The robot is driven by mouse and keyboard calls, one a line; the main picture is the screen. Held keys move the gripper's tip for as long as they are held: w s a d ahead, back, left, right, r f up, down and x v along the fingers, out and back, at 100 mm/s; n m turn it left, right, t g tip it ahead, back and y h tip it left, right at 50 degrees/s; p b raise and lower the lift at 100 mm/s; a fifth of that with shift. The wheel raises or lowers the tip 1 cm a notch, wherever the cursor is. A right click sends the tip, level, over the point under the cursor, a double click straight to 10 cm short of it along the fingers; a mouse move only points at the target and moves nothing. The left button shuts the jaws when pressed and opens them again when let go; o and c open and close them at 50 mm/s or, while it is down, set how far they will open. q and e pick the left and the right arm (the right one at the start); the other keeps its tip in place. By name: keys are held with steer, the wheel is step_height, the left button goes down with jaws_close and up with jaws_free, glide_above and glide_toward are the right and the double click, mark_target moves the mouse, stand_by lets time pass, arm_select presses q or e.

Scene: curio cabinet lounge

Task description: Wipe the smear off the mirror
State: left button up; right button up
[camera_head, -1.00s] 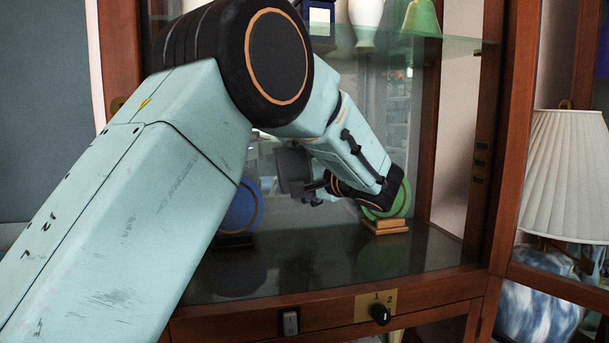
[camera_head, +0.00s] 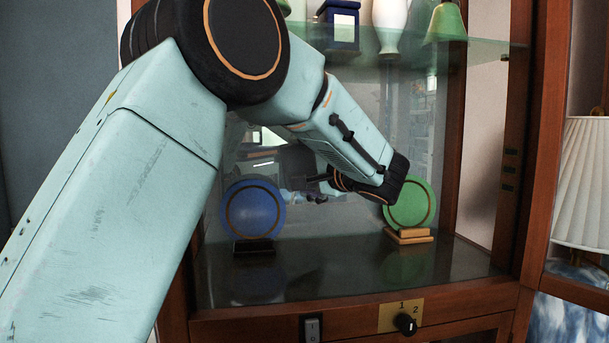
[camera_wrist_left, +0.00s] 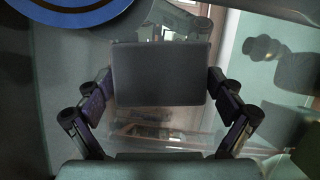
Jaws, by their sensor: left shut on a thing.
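The mirror (camera_head: 330,150) forms the back wall of the glass-fronted cabinet and reflects the room. It also shows in the left wrist view (camera_wrist_left: 185,125). My left gripper (camera_head: 318,187) is inside the cabinet, in front of the mirror, between a blue disc and a green disc. In the left wrist view its fingers (camera_wrist_left: 162,95) are shut on a dark grey rectangular pad (camera_wrist_left: 162,73), which hides part of what lies beyond. I cannot tell whether the pad touches the mirror. I cannot make out a distinct smear. My right gripper is in neither view.
The blue disc (camera_head: 254,208) stands on a black base to the left. The green disc (camera_head: 410,204) stands on a wooden base, close to my left wrist. A glass shelf (camera_head: 480,48) above holds a white vase (camera_head: 389,22) and a green bell-shaped piece (camera_head: 446,22). A switch and dial are below.

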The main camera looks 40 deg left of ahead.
arm_select(q)
steer(key=shift+r, duration=0.55)
steer(key=shift+w+d+p, duration=3.1)
steer(key=shift+w+d, duration=1.4)
steer(key=shift+w, duration=1.2)
steer(key=shift+s+a+b, duration=1.5)
steer(key=shift+s+b, duration=0.4)
steer(key=shift+b, duration=0.45)
steer(key=shift+s+a+b, duration=1.5)
steer(key=shift+s+b, duration=0.35)
steer(key=shift+b, duration=0.55)
steer(key=shift+s+a+b, duration=1.5)
steer(key=shift+s+b, duration=0.4)
steer(key=shift+b, duration=0.45)
